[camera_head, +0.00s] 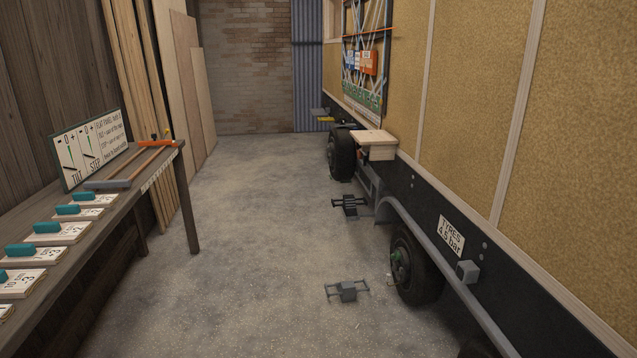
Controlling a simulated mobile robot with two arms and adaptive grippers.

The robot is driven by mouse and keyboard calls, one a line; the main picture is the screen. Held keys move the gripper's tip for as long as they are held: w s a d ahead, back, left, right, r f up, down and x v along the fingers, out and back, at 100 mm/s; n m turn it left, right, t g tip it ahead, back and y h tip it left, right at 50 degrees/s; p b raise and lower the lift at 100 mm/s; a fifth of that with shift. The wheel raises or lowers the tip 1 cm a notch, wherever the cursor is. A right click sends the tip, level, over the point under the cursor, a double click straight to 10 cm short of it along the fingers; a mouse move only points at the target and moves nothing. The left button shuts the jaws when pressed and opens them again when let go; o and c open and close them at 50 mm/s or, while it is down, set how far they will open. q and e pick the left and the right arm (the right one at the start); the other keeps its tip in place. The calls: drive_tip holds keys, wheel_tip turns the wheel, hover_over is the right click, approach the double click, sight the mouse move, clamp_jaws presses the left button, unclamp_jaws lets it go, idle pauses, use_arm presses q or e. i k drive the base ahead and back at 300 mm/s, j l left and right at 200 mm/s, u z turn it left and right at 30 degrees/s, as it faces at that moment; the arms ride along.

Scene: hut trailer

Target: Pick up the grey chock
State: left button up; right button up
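I cannot pick out the grey chock with certainty. A small grey block-like object with thin dark bars on both sides (347,291) sits on the floor left of the near trailer wheel (413,269). A darker object of similar shape (350,206) is farther back, by the trailer's underside. A grey box-like piece (467,271) is on the trailer's lower side, right of the near wheel. Neither of my grippers is in this view.
A wooden bench (190,215) along the left holds several teal blocks on cards, a signboard (90,147) and long-handled tools (108,184). The trailer (465,120) fills the right. A wooden step (375,137) juts from its side. The concrete floor (240,250) between is mostly clear.

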sight(346, 289)
drive_tip(key=i, duration=2)
